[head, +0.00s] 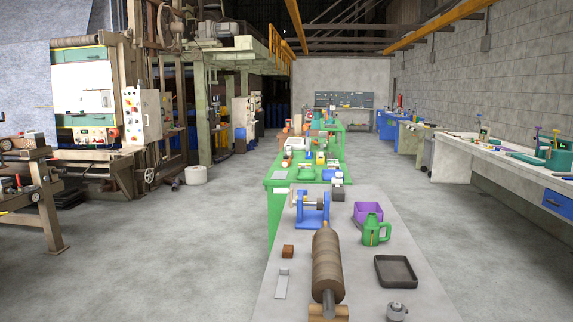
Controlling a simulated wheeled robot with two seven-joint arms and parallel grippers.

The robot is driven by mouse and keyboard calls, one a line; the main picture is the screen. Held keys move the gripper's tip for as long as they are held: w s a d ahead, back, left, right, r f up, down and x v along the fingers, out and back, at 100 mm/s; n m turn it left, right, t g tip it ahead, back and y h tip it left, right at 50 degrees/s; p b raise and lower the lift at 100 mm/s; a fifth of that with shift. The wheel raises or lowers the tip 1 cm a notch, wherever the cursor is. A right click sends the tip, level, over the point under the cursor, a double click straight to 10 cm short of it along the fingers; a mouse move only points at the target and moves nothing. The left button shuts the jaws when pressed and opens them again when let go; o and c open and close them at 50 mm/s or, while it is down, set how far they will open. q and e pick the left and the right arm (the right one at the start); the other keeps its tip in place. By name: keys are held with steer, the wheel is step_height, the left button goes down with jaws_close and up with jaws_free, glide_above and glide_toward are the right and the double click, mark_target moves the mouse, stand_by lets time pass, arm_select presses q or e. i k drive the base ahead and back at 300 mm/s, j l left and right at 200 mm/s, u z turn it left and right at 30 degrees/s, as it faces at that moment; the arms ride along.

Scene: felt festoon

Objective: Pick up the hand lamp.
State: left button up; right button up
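I cannot pick out a hand lamp with certainty. On the near grey table (385,285) stands a green can-like object (371,231) with a narrow top and a side handle. A small grey metal object (397,311) sits at the table's front, cut by the lower picture edge; I cannot tell what it is. A small dark and grey object (337,190) stands at the table's far end. Neither of my grippers shows in the head view.
A large brown roller (327,265) lies along the near table. A black tray (396,271), purple bin (367,211), blue stand (313,213), brown block (288,251) and pale flat piece (282,284) surround it. Green benches continue behind; open floor (160,260) lies left.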

mark_target(285, 164)
steer(key=u, duration=0.6)
steer(key=i+j+u, duration=0.1)
steer(key=j, duration=0.3)
steer(key=i+j, duration=0.2)
steer(key=j, duration=0.15)
steer(key=i+j+u, duration=0.15)
steer(key=j, duration=0.2)
steer(key=i+j, duration=0.15)
steer(key=j, duration=0.2)
steer(key=i+j+u, duration=0.15)
steer(key=j, duration=0.2)
steer(key=i+j+z, duration=0.2)
steer(key=i, duration=0.3)
steer(key=i+j+z, duration=0.2)
steer(key=i, duration=0.3)
steer(key=i+z, duration=0.35)
steer(key=i, duration=0.35)
steer(key=i+j+z, duration=0.1)
steer(key=i+z, duration=0.25)
steer(key=i, duration=0.35)
steer(key=i+z, duration=0.2)
steer(key=i, duration=0.65)
steer(key=i+j+z, duration=0.1)
steer(key=i+z, duration=0.15)
steer(key=i, duration=0.6)
